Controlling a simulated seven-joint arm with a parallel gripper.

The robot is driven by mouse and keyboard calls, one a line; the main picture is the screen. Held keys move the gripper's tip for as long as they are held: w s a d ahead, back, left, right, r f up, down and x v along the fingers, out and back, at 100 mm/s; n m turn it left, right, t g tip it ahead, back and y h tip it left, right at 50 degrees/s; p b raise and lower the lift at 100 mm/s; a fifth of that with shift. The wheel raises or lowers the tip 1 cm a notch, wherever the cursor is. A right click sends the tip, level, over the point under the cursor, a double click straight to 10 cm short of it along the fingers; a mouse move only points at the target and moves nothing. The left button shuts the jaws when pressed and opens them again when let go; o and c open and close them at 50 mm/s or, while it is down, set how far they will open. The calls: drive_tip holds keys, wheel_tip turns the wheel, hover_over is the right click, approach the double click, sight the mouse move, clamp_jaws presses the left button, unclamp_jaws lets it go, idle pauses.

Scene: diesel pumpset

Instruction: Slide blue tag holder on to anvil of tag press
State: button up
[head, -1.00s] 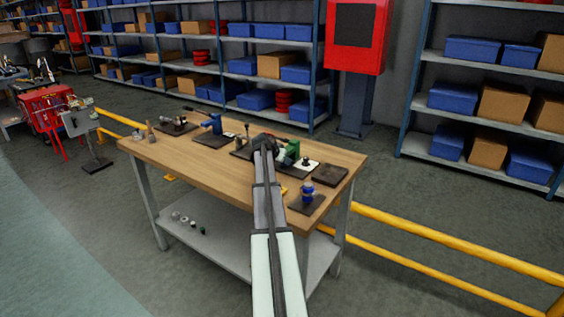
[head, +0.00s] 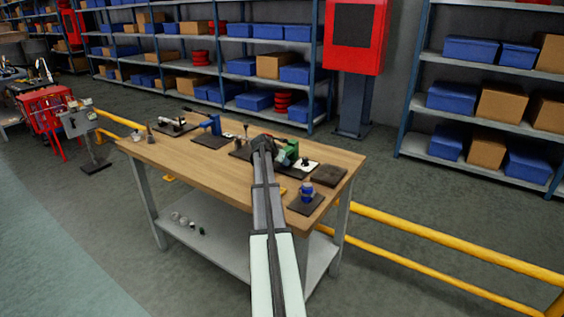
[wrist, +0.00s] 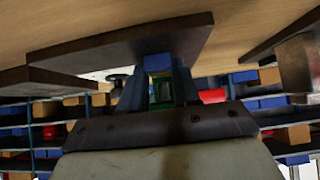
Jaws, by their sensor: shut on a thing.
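My gripper (wrist: 158,75) shows in the wrist view with its two bluish fingers close together. A small blue block (wrist: 158,62), which looks like the blue tag holder, sits between the fingertips. In the head view my gripper (head: 263,144) is over the workbench, and my arm hides its fingers and the holder. A green machine (head: 291,151) stands just right of it on a dark plate. I cannot tell for sure that this is the tag press; its anvil is not clear. Something green (wrist: 160,92) also shows between the fingers in the wrist view.
The wooden workbench (head: 190,165) holds a blue tool (head: 213,124), a dark block (head: 330,176) and a blue item (head: 306,190) on a dark plate. Dark plates (wrist: 130,52) lie close to my gripper in the wrist view. Yellow rails (head: 440,247) run beyond the bench.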

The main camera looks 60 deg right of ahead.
drive_tip(key=o, duration=0.9)
drive_tip(key=shift+a+r, duration=0.1)
drive_tip(key=shift+v, duration=2.85)
drive_tip(key=shift+a+r, duration=0.65)
drive_tip(key=shift+r, duration=1.85)
drive_tip(key=shift+a+r, duration=0.7)
drive_tip(key=shift+r, duration=1.8)
drive_tip(key=shift+a+r, duration=0.65)
drive_tip(key=shift+r, duration=1.85)
